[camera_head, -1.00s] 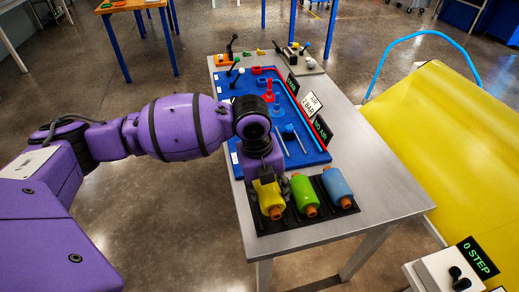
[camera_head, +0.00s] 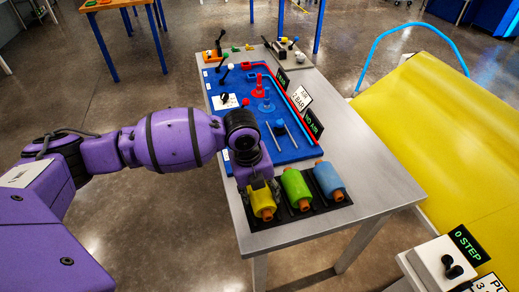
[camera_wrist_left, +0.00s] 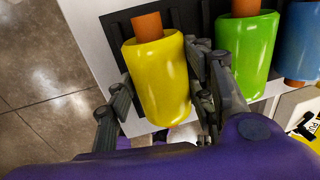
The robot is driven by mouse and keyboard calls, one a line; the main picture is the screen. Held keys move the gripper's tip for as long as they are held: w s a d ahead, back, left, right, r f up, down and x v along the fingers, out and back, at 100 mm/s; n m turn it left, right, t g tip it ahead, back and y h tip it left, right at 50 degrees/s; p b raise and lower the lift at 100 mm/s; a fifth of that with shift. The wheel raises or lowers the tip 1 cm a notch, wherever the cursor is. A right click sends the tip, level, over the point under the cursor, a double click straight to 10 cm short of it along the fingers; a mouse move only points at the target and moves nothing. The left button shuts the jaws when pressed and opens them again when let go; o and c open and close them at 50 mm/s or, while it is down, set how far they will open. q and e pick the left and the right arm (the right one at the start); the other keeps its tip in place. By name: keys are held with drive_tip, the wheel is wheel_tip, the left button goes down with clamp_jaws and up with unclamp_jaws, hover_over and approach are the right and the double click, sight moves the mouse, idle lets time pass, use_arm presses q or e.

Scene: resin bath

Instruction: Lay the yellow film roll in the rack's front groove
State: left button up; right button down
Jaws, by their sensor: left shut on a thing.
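The yellow film roll (camera_head: 262,204), with orange core ends, is at the left end of the black rack (camera_head: 318,211). My left gripper (camera_head: 262,188) is shut on it from above, with a finger on each side, as the left wrist view shows around the yellow roll (camera_wrist_left: 160,85). I cannot tell whether the roll touches the rack or hangs just above it. A green roll (camera_head: 295,184) and a blue roll (camera_head: 328,178) lie beside it on the rack. The groove under the yellow roll is hidden. My right gripper is not in view.
The rack sits at the near end of a grey table (camera_head: 375,190). A blue board (camera_head: 290,150) with a red piece, rods and small signs lies behind it. A yellow surface (camera_head: 450,150) is to the right, with a "0 STEP" box (camera_head: 436,262) in front.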

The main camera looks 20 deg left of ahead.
sight(253, 193)
use_arm(q)
drive_tip(key=o, duration=1.4)
drive_tip(key=shift+o, duration=0.2)
wheel_tip(253, 193, up, 13)
drive_tip(key=s+a, duration=0.1)
drive_tip(key=shift+a+p, duration=0.25)
drive_tip(key=shift+p, duration=0.15)
